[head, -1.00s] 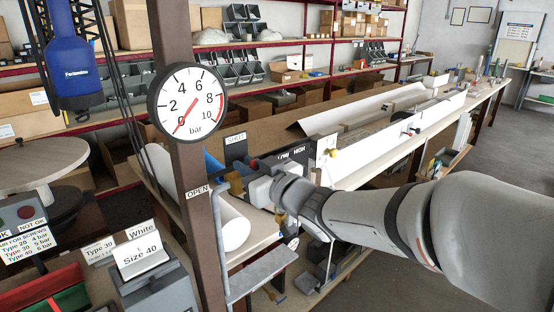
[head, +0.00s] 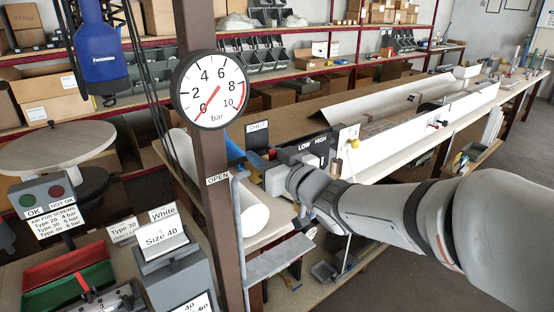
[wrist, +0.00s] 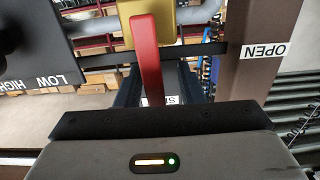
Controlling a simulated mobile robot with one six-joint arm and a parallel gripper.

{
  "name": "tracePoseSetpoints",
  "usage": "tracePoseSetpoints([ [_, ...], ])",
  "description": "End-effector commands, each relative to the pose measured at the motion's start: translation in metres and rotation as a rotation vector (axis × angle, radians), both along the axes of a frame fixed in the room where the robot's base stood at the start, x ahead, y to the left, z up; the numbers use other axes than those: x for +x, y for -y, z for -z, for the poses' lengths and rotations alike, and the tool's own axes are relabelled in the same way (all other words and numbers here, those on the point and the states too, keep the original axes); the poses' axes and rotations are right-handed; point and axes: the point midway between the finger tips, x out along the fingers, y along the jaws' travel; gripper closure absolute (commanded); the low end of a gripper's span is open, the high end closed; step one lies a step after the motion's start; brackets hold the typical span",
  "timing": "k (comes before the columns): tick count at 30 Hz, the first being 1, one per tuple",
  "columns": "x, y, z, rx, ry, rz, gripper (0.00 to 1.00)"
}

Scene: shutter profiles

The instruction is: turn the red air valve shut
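The red valve lever (wrist: 148,55) stands out from its brass-yellow body (wrist: 180,14) in the wrist view and points down the picture, toward a partly hidden SHUT label (wrist: 172,100). My gripper (wrist: 160,85) has its dark fingers on either side of the lever, with a visible gap on the right, so it looks open around it. Contact on the left is unclear.
The brown post (head: 205,170) with the OPEN label (head: 218,179) stands close to my gripper. The SHUT label (head: 258,127) and LOW/HIGH box (head: 312,145) are behind.

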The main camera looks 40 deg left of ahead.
Motion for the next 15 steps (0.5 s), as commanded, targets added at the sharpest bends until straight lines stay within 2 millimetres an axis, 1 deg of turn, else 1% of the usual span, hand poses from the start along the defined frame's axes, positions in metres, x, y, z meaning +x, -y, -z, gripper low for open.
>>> tracePoseSetpoints([
  [8,0.001,0.002,-0.001,0.002,0.002,0.002,0.64],
  [11,-0.002,0.010,-0.001,0.003,0.002,0.003,0.64],
  [15,-0.009,0.030,0.000,0.003,0.003,0.003,0.64],
])
